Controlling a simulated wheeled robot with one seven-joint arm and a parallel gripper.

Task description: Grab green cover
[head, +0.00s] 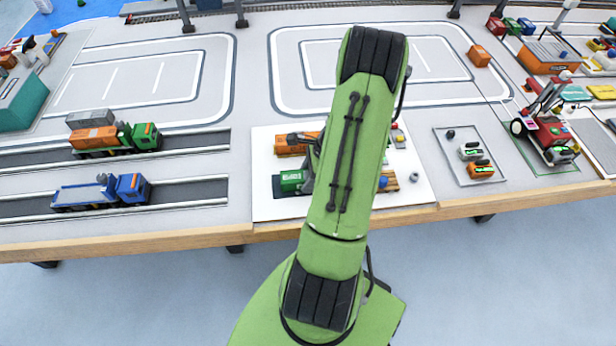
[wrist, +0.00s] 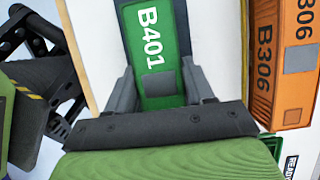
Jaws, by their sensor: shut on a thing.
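The green cover (wrist: 153,45), marked B401, lies between the two grey fingers of my gripper (wrist: 160,92) in the wrist view. The fingers are shut on its sides near its end. In the head view the green cover (head: 289,182) shows at the front left of the white board, partly hidden by my gripper and arm. I cannot tell whether it is resting on the board or lifted slightly.
An orange cover (wrist: 283,60) marked B306 lies close beside the green one. The white board (head: 262,205) is largely behind my arm. A green truck (head: 140,137) and a blue truck (head: 130,187) stand to the left. A grey tray (head: 452,152) with small items is to the right.

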